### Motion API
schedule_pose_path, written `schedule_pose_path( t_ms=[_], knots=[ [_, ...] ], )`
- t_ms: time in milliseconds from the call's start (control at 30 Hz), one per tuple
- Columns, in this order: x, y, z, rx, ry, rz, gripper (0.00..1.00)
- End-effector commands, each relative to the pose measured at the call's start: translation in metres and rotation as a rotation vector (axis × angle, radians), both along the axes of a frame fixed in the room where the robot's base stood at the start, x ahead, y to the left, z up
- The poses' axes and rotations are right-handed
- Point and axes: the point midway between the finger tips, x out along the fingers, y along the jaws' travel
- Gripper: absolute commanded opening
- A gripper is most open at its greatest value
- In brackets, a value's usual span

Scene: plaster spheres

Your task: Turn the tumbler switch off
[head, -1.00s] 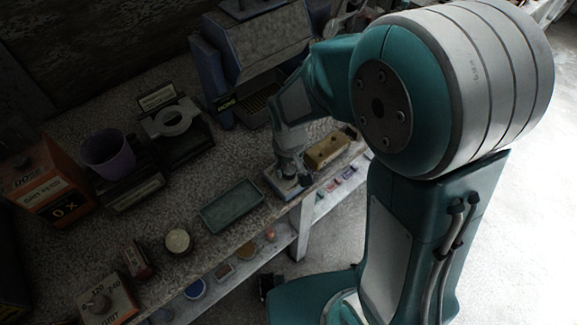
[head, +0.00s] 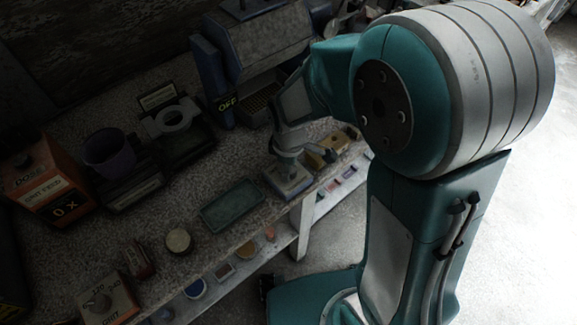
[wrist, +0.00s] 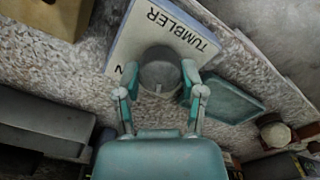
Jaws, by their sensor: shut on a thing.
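The tumbler switch is a pale box (wrist: 140,40) with the word TUMBLER and part of another label ending in N. A round grey knob (wrist: 160,70) stands on it. My gripper (wrist: 159,84) has one finger on each side of the knob and is shut on it. In the head view the switch box (head: 288,184) sits at the bench's front edge, below my gripper (head: 287,163). The fingertips and knob are hard to make out there.
A green tray (head: 232,204) lies left of the switch, and a yellowish box (head: 327,150) stands close on its right. A round tin (head: 178,241), a purple cup (head: 108,155) and an orange box (head: 45,180) are farther left.

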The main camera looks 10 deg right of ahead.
Motion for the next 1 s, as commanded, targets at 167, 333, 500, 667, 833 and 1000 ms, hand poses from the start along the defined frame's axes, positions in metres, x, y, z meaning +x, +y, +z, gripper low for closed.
schedule_pose_path(
  t_ms=[167,333,500,667,833,1000],
  knots=[
    [-0.0014,-0.0006,-0.0016,-0.001,0.005,0.099,0.04],
    [-0.0013,-0.0007,-0.0016,-0.001,0.005,0.159,0.04],
    [-0.0013,-0.0007,-0.0016,-0.001,0.005,0.188,0.04],
    [-0.0012,-0.0007,-0.0016,-0.001,0.005,0.195,0.04],
    [-0.0011,-0.0007,-0.0015,-0.002,0.004,0.195,0.04],
    [-0.0011,-0.0009,-0.0013,-0.002,0.004,0.195,0.83]
  ],
)
